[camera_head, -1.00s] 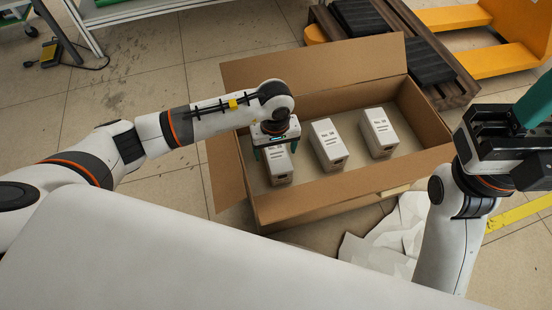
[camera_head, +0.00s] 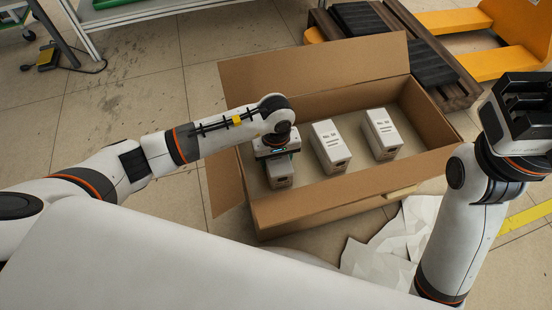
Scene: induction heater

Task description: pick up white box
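Three white boxes stand in a row inside an open cardboard carton (camera_head: 335,206): a left one (camera_head: 281,177), a middle one (camera_head: 329,146) and a right one (camera_head: 381,134). My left gripper (camera_head: 278,156) points down over the left white box and covers its top. Its fingers are mostly hidden, so I cannot tell whether they grip the box. The left box still appears to be down in the carton.
The carton's flaps are folded outward. Crumpled white paper (camera_head: 390,250) lies in front of it on the floor. A dark wooden pallet (camera_head: 420,50) and a yellow pallet jack (camera_head: 500,55) stand behind at the right. The floor left of the carton is clear.

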